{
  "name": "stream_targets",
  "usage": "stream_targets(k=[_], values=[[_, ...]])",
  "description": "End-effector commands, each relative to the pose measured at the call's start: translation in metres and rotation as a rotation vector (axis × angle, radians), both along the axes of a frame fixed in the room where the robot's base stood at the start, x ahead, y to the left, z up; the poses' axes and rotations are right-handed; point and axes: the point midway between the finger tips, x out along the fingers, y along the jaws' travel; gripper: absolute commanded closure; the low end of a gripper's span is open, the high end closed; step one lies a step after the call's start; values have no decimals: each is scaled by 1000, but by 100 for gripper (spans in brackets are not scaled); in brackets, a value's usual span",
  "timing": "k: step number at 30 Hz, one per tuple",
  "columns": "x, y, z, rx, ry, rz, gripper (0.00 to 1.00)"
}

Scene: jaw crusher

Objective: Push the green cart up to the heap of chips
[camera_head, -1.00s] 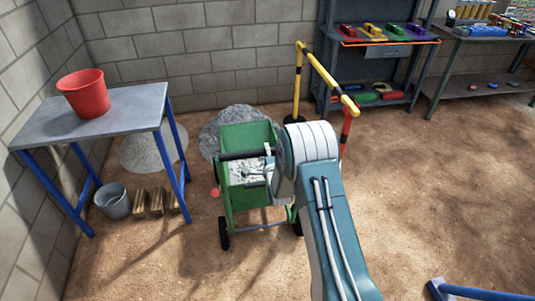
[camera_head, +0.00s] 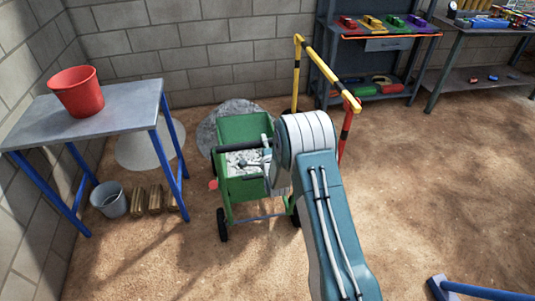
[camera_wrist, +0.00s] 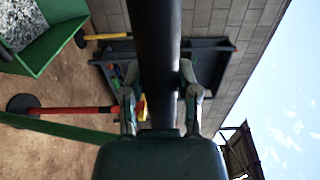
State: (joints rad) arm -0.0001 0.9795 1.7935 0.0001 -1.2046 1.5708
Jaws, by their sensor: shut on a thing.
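The green cart (camera_head: 238,188) stands on the dirt floor just ahead of my arm, with grey-white chips (camera_head: 240,162) in its tub. Its dark handle bar (camera_head: 236,150) crosses the near top of the tub. In the wrist view the dark bar (camera_wrist: 155,50) runs between the fingers of my gripper (camera_wrist: 160,95), which is shut on it. A grey heap of chips (camera_head: 208,128) lies on the floor directly behind the cart, partly hidden by it. I cannot tell whether cart and heap touch. A second pale heap (camera_head: 150,150) lies left, partly behind the table leg.
A blue-legged table (camera_head: 130,100) with a red bucket (camera_head: 76,91) stands left, a metal bucket (camera_head: 108,199) and wooden blocks below it. A yellow-black barrier (camera_head: 325,70) with a red-black post stands right of the cart. Open dirt lies to the right.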

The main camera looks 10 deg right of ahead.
Motion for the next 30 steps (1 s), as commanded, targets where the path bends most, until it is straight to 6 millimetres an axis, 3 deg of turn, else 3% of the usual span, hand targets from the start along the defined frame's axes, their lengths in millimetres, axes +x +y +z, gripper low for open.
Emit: stream_targets(k=[1, 2, 3, 5, 22, 30], values=[[-2, 0, -6, 0, 15, 0, 100], [-2, 0, -6, 0, 16, 0, 54], [-2, 0, -6, 0, 15, 0, 36], [-2, 0, -6, 0, 14, 0, 14], [-1, 0, -1, 0, 3, 0, 14], [-31, 0, -1, 0, 4, 0, 14]])
